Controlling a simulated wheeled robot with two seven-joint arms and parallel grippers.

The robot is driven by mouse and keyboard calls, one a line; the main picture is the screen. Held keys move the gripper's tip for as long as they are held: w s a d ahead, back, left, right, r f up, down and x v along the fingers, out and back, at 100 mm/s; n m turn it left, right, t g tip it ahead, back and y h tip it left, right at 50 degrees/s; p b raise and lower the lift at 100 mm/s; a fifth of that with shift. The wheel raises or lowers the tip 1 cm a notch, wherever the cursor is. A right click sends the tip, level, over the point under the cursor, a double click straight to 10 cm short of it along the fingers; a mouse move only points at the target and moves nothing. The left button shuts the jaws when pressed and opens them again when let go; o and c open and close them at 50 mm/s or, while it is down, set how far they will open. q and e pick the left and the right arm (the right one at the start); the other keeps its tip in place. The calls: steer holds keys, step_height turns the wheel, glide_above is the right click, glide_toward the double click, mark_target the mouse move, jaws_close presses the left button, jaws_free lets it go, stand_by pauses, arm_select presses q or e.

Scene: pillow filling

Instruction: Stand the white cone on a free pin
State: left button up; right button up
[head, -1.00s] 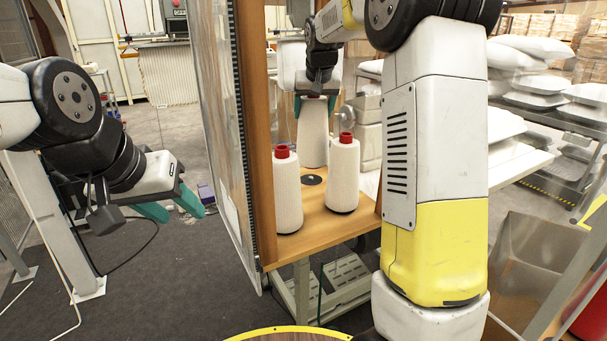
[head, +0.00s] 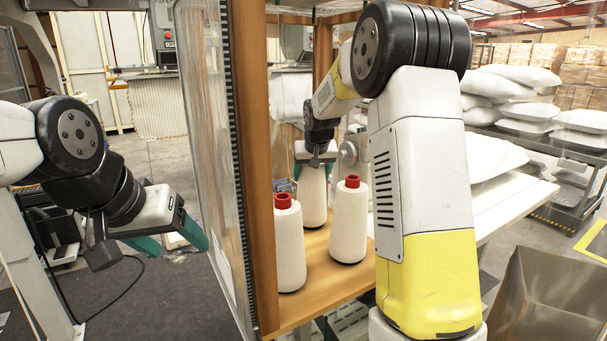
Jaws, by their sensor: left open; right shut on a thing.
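My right gripper (head: 315,158) is shut on the top of a white cone (head: 313,197) inside the wooden frame. The cone is upright, between and behind two standing white cones with red tops, one at left (head: 290,245) and one at right (head: 349,222). The held cone's base is low near the wooden shelf (head: 318,272); I cannot tell whether it touches. No free pin shows; the spot under the held cone is hidden. My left gripper (head: 180,240) is open and empty, outside the frame at left.
A wooden post (head: 256,170) and a clear panel (head: 210,150) stand between my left gripper and the cones. White pillows (head: 515,85) lie stacked at right. A grey metal bin (head: 550,290) stands at lower right.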

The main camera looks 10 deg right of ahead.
steer(key=o, duration=2.1)
steer(key=shift+f, duration=0.1)
steer(key=shift+c, duration=0.2)
steer(key=shift+s+r, duration=0.2)
steer(key=shift+r, duration=0.3)
steer(key=v, duration=1.1)
steer(key=s+f+y, duration=0.1)
steer(key=s+f, duration=0.1)
steer(key=s, duration=1.4)
steer(key=s+f+y, duration=0.1)
steer(key=s+f, duration=0.1)
steer(key=s, duration=1.4)
steer(key=shift+s+a+f+n, duration=0.15)
steer(key=shift+s+n, duration=0.1)
steer(key=shift+n, duration=0.05)
